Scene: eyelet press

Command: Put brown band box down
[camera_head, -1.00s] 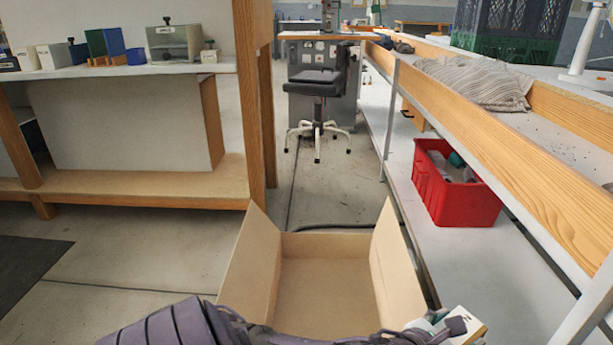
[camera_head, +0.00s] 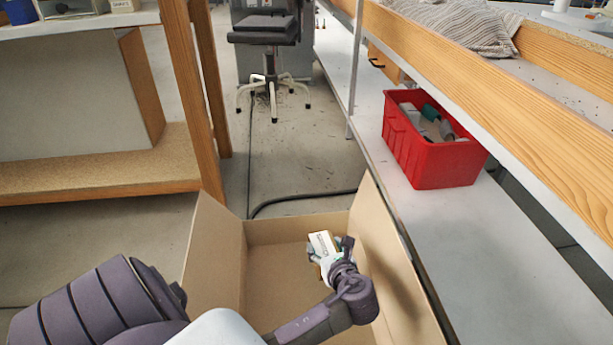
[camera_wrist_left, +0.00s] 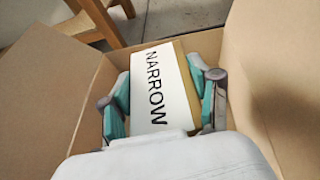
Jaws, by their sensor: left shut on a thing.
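My left gripper (camera_head: 330,262) is inside the open cardboard box, shut on a small box (camera_head: 323,243) with a white label. In the left wrist view the small box (camera_wrist_left: 158,88) shows brown sides and the word NARROW on its label. The teal finger pads of my left gripper (camera_wrist_left: 163,92) press on both its sides. The large open cardboard box (camera_head: 214,240) surrounds the gripper, its flaps standing up. I cannot tell whether the small box touches the cardboard floor. My right gripper is not in view.
A red bin (camera_head: 432,140) with several items sits on the low shelf (camera_head: 480,235) at right. A wooden-framed bench (camera_head: 205,90) stands at left. A stool (camera_head: 265,40) stands behind on the floor, and a dark cable (camera_head: 300,197) lies behind the cardboard box.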

